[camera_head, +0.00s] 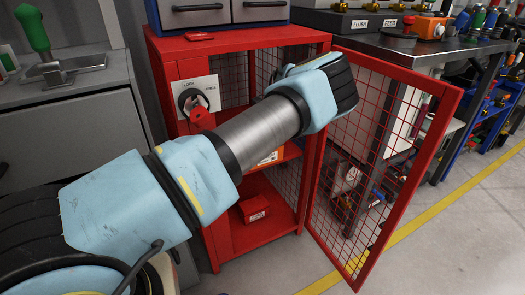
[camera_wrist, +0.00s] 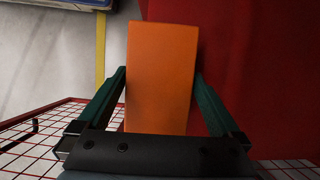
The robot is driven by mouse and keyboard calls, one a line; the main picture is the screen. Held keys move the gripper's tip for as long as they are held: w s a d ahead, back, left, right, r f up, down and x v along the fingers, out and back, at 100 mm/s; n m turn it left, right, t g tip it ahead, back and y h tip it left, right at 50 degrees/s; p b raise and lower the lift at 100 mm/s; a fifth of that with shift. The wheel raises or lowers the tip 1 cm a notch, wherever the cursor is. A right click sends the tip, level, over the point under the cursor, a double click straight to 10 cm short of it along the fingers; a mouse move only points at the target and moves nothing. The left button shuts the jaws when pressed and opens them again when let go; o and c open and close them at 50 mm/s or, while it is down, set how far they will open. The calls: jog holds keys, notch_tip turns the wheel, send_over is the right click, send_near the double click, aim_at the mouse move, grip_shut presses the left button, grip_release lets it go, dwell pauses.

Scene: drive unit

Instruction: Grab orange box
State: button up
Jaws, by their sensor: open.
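The orange box (camera_wrist: 162,105) stands out in the middle of the wrist view, with red surface behind it and to its right. My gripper (camera_wrist: 160,76) is open, with one finger on each side of the box. A narrow gap shows on the left; the right finger looks very close to the box, and I cannot tell if it touches. In the head view, a small part of the orange box (camera_head: 268,157) with a white label shows on a shelf of the red cabinet (camera_head: 221,245). My arm hides the rest, and my gripper is hidden there.
The mesh door (camera_head: 357,274) of the cabinet stands open to the right. A small red box (camera_head: 254,209) sits on the lower shelf. A lock panel (camera_head: 197,96) with a red handle is on the cabinet's left. A workbench (camera_head: 408,48) stands at right.

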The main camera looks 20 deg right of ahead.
jog(key=x, duration=0.2)
jog(key=shift+a+f, duration=0.15)
jog(key=shift+f, duration=0.15)
jog(key=shift+f+p, duration=0.25)
jog(key=shift+p, duration=0.1)
dwell(0.5)
jog(key=c, duration=1.5)
jog(key=shift+c, duration=0.3)
jog(key=shift+r+b, duration=0.15)
jog(key=shift+b, duration=0.35)
